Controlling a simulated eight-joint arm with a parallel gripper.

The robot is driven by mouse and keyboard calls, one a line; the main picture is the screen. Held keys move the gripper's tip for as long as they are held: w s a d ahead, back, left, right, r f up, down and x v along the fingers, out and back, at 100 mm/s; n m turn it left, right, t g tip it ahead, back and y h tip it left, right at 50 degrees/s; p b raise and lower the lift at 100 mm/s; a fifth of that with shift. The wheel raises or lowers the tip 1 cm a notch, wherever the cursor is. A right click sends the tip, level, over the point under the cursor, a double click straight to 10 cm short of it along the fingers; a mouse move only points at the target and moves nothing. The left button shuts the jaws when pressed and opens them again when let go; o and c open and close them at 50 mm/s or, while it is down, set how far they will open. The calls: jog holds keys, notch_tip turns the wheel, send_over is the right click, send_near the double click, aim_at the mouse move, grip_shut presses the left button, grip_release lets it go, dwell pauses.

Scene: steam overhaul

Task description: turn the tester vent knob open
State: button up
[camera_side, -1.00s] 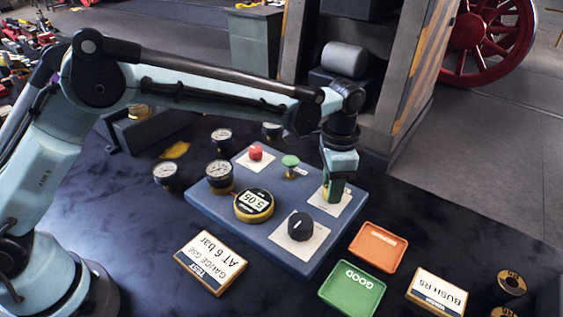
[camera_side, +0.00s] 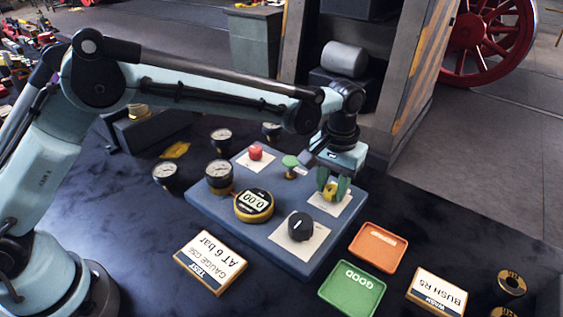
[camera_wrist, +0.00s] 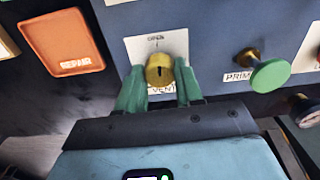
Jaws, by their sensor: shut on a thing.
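The brass tester vent knob (camera_wrist: 159,70) sits on a white plate marked OPEN and VENT. Its dark slot lies roughly in line with the OPEN mark in the wrist view. The knob also shows in the side view (camera_side: 330,190). My gripper (camera_wrist: 160,83) has its green fingers on either side of the knob, shut on it. In the side view, my gripper (camera_side: 333,186) points down at the right part of the blue tester panel (camera_side: 268,236). The round yellow-rimmed gauge (camera_side: 254,206) on the panel reads 0.00.
A black knob (camera_side: 300,227), a green PRIME knob (camera_wrist: 270,75) and a red button (camera_side: 255,152) stand on the panel. An orange REPAIR tray (camera_side: 377,246) and a green GOOD tray (camera_side: 352,289) lie to the right. Several small gauges stand at the panel's left.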

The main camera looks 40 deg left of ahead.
aim_at(332, 187)
jog(key=shift+n, duration=0.6)
jog(key=o, duration=1)
jog(key=shift+o, duration=0.2)
jog(key=shift+r, duration=0.1)
notch_tip(332, 187, up, 12)
